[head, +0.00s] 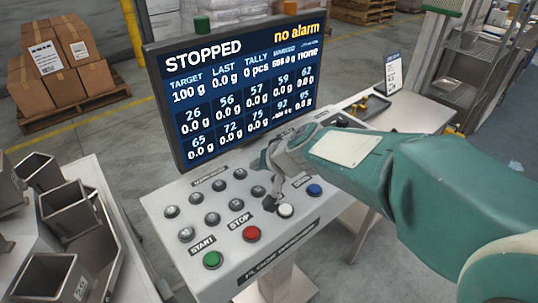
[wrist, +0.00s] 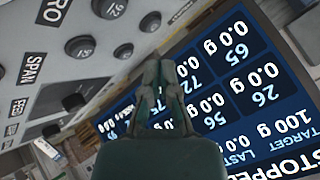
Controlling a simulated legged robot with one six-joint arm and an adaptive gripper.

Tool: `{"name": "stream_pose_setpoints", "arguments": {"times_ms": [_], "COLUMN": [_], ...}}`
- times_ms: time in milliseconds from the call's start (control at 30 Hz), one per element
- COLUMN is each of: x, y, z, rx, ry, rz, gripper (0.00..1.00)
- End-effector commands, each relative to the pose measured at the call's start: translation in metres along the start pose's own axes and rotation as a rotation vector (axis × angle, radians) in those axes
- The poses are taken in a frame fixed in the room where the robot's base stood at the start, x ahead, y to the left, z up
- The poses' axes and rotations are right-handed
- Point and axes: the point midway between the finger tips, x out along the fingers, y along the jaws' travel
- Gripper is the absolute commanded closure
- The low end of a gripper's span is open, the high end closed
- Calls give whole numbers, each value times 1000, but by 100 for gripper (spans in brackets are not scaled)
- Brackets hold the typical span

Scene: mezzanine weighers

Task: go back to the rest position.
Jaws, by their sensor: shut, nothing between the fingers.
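My gripper (head: 271,202) is shut and empty over the right part of the control panel (head: 170,256), close to the white button (head: 286,210). I cannot tell whether it touches the panel. My teal arm reaches in from the right and hides part of the panel's back right. In the wrist view my gripper (wrist: 160,68) shows its closed fingers against the screen (wrist: 262,62). The screen (head: 165,110) reads STOPPED and "no alarm". A green START button (head: 212,259), a red STOP button (head: 251,233) and a blue button (head: 314,189) sit on the panel.
Metal weigh buckets (head: 67,206) stand at the left. A bench (head: 425,116) with a dark tray (head: 372,106) is behind my arm. A steel rack (head: 470,70) stands at the back right. Boxes on a pallet (head: 75,108) are at the back left.

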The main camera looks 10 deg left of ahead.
Motion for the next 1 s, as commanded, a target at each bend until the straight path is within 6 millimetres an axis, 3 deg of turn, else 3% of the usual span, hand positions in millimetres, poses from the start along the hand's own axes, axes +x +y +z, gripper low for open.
{"name": "stream_pose_setpoints", "arguments": {"times_ms": [167,267,367,567,800,1000], "x": [-7,-33,-72,-144,-218,-253], "y": [2,12,28,67,116,142], "z": [1,4,15,52,110,146], "rx": [-4,-17,-35,-52,-28,8], "ry": [1,3,0,-19,-32,-36], "rz": [5,27,73,217,453,605], "gripper": [100,100,100,100,100,100]}}
